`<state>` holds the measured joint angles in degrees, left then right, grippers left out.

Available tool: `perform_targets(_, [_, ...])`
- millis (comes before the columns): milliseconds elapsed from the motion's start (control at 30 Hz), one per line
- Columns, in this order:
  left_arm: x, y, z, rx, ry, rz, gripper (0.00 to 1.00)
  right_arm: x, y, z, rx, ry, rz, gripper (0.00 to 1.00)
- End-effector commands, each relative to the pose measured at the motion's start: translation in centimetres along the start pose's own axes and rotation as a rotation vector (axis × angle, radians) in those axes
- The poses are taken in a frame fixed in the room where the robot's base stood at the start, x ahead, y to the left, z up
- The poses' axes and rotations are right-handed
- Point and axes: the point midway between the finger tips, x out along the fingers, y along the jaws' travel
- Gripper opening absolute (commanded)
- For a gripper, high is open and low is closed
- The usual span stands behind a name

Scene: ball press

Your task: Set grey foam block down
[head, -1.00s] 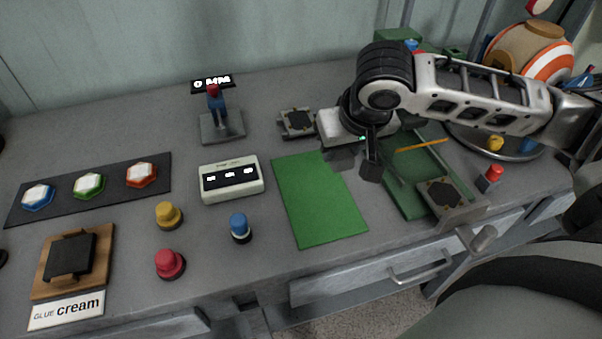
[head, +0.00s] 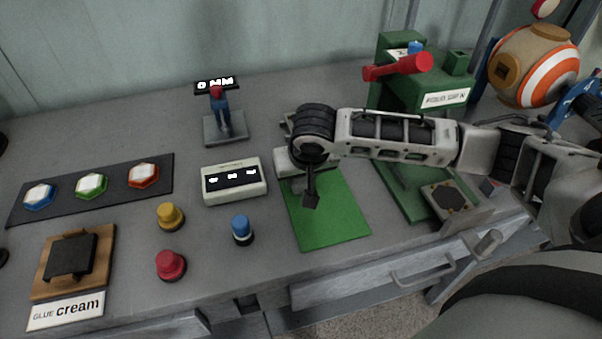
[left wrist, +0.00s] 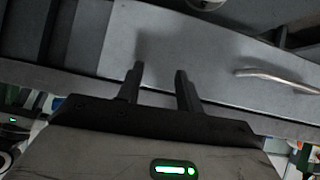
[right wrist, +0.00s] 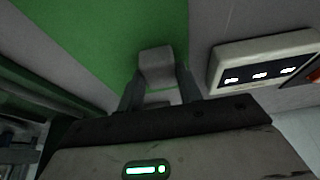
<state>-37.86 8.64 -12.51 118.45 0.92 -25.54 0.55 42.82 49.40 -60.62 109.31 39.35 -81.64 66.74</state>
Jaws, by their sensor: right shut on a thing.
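My right gripper (right wrist: 158,88) is shut on the grey foam block (right wrist: 157,66), which shows between its fingertips in the right wrist view. The green mat (right wrist: 105,35) lies below and beyond the block. In the head view the right gripper (head: 309,200) hangs over the upper left part of the green mat (head: 335,222). The block is mostly hidden there, and I cannot tell whether it touches the mat. My left gripper (left wrist: 158,82) is open and empty in the left wrist view, in front of the grey drawer fronts.
A white three-display box (head: 233,181) stands just left of the mat. Yellow (head: 170,216), red (head: 171,265) and blue (head: 242,230) knobs stand nearby. A green press with a red lever (head: 400,66) stands at the back right. The mat's front part is clear.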

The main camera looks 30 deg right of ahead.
Motion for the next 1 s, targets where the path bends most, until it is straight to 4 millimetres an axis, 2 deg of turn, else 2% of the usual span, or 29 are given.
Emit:
perform_targets(233, [-0.1, 0.1, -0.1, -0.002, 0.000, 0.001, 0.36, 0.2, 0.0, 0.1, 0.000, -0.001, 0.000, 0.14])
perform_targets(267, [0.0, 0.1, -0.1, -0.002, 0.000, 0.001, 0.36, 0.2, 0.0, 0.1, 0.000, -0.001, 0.000, 0.41])
perform_targets(300, [0.0, 0.1, 0.0, -0.002, -0.001, 0.001, 0.36, 0.2, 0.0, 0.1, 0.000, 0.000, 0.000, 0.52])
perform_targets(333, [0.0, 0.1, 0.0, -0.002, -0.002, 0.001, 0.36, 0.2, 0.0, 0.1, 0.000, 0.000, 0.000, 0.57])
perform_targets(667, [0.1, 0.1, 0.6, -0.003, -0.013, 0.001, 0.36, -0.1, 0.0, -0.1, 0.000, 0.002, -0.001, 0.57])
perform_targets(833, [-0.2, 0.1, 0.5, -0.003, -0.016, 0.001, 0.36, -2.4, 0.0, -0.2, 0.000, 0.002, -0.003, 0.57])
perform_targets(1000, [-0.4, 0.1, 0.3, -0.002, -0.017, 0.000, 0.36, -6.3, 0.0, -0.2, -0.001, 0.004, -0.004, 0.57])
